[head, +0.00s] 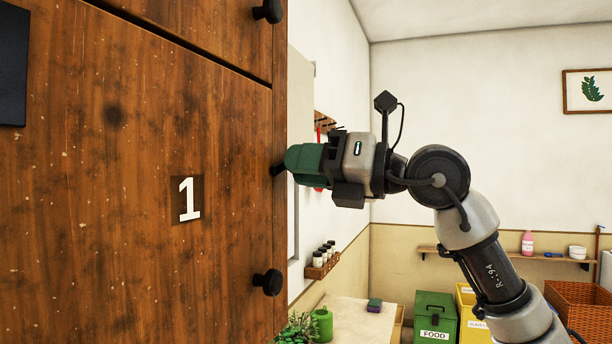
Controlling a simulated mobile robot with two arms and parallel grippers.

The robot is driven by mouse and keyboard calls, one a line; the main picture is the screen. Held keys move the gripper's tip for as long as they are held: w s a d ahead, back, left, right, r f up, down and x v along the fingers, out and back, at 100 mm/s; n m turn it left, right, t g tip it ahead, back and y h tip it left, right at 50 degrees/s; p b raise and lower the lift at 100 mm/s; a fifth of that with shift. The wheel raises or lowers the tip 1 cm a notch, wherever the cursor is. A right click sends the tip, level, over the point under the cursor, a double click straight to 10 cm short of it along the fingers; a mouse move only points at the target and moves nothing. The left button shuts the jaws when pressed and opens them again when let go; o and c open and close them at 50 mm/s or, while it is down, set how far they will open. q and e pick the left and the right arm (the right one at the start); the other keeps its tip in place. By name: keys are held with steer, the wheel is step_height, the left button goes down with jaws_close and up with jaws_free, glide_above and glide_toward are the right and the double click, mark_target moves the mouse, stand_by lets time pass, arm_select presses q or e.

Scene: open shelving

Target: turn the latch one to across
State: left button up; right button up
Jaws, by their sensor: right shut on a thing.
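A dark latch (277,170) sits at the right edge of the wooden door marked with a white 1 (188,199). My right gripper (287,165) comes in from the right with green fingers and is shut on this latch. The fingers cover most of it, so I cannot tell which way it is turned. My left gripper is not in view.
Black knobs stick out above (268,11) and below (268,282) on the wooden front. A green food bin (435,312) is at the lower right.

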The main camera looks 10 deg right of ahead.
steer(key=shift+r+m+b, duration=0.15)
steer(key=shift+m+b, duration=0.45)
steer(key=shift+m, duration=1.1)
steer(key=shift+d, duration=0.1)
steer(key=o, duration=0.9)
steer(key=shift+b+v, duration=1.8)
steer(key=shift+v, duration=3.6)
steer(key=shift+s, duration=0.1)
